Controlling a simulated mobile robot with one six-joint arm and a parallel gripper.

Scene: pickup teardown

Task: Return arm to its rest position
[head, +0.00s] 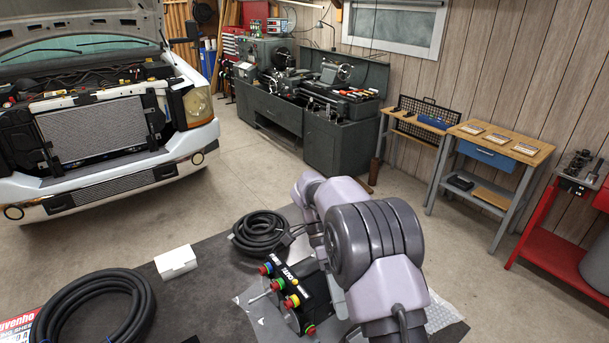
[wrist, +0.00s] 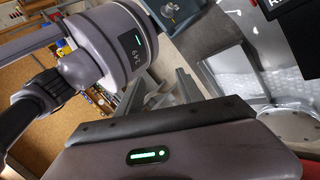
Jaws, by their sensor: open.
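My arm (head: 375,245) is purple-grey and folded over the right part of the dark work surface in the head view. Its rounded joints stand close beside a black box with coloured connectors (head: 285,290). My gripper (wrist: 205,82) shows in the wrist view as grey finger parts beyond a dark housing with a green light bar. It is open, with nothing seen held in it. Another joint of my arm, with a small display, fills the upper left of the wrist view. In the head view the gripper is hidden behind the arm, or cannot be made out.
Coiled black cables (head: 95,310) and (head: 262,234) and a white box (head: 176,262) lie on the dark work surface (head: 200,315). A white pickup (head: 100,130) with raised hood stands at left. A lathe (head: 310,90), wooden-topped benches (head: 500,140) and a red stand (head: 555,225) line the wall.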

